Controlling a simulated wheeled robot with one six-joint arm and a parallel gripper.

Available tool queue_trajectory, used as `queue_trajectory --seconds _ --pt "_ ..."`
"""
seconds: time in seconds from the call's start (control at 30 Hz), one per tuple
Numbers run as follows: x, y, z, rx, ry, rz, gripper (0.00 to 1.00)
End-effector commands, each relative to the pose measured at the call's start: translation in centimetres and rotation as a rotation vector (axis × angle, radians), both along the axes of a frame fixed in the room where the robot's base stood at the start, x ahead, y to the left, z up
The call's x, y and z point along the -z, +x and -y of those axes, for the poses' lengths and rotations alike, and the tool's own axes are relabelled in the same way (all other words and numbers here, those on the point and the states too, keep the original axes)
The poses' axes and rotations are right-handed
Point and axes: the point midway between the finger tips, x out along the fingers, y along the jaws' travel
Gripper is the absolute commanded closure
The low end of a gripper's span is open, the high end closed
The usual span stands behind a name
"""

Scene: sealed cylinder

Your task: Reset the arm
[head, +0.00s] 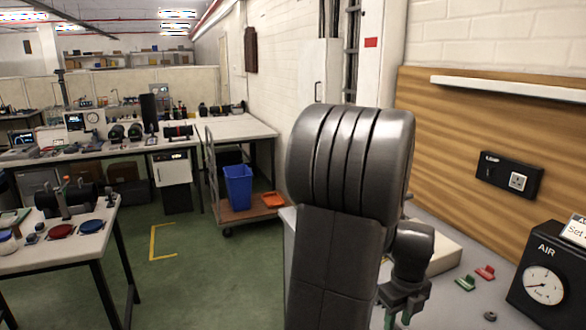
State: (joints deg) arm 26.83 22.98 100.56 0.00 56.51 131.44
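My arm (345,200) fills the middle of the head view, with a large dark grey rounded joint at the top and a link running down out of the picture. Behind it on the right, the wrist end and my gripper (405,302) show low over the grey bench.
Right of my gripper, a green piece (465,283) and a red piece (485,273) lie on the bench, near a black AIR gauge box (548,280). A pale block (440,255) sits behind the wrist. Left are a table (75,250), a trolley with a blue bin (238,187), and open green floor.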

Motion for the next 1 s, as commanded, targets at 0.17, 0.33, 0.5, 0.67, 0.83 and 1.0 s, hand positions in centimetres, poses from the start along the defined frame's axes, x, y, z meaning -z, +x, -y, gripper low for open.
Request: queue_trajectory --seconds 0.17,0.33,0.5,0.67,0.83,1.0 --pt "-0.20 0.03 0.02 -0.150 0.000 0.001 0.65" --pt "-0.21 0.03 0.02 -0.290 -0.001 0.000 0.65" --pt "-0.22 0.03 0.02 -0.431 -0.001 0.001 0.65" --pt "-0.23 0.04 0.02 -0.563 0.000 0.001 0.65" --pt "-0.23 0.04 0.02 -0.692 0.000 0.001 0.65" --pt "-0.23 0.04 0.02 -0.784 0.000 0.001 0.65"
